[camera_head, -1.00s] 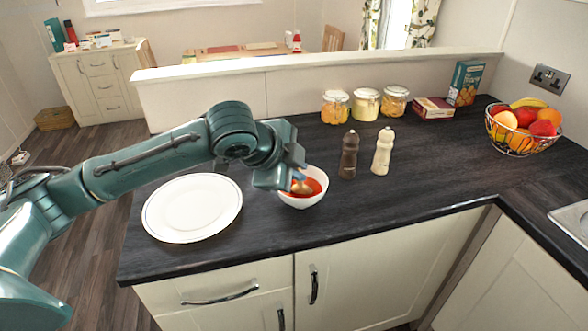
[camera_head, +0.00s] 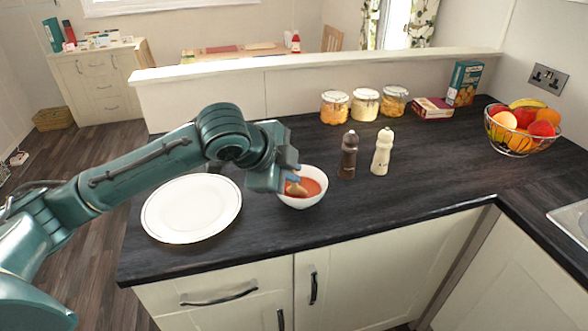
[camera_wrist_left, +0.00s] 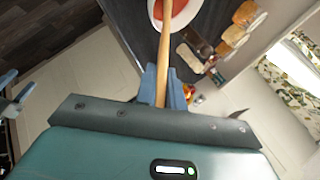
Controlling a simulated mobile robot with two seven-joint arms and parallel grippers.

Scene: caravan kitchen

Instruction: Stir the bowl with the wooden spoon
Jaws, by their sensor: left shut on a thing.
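A white bowl (camera_head: 317,196) with red-orange contents stands on the dark worktop. My left gripper (camera_head: 292,172) is above the bowl's left side. In the left wrist view the gripper (camera_wrist_left: 162,88) is shut on the handle of the wooden spoon (camera_wrist_left: 166,50), which runs away from the fingers to the bowl (camera_wrist_left: 158,16). In the head view the spoon's end (camera_head: 297,188) is in the red contents near the bowl's left side. Most of the handle is hidden there by the gripper.
A white plate (camera_head: 192,208) lies left of the bowl. Jars (camera_head: 365,105) and a fruit basket (camera_head: 524,130) are farther off. The worktop right of the bowl (camera_head: 420,195) is clear.

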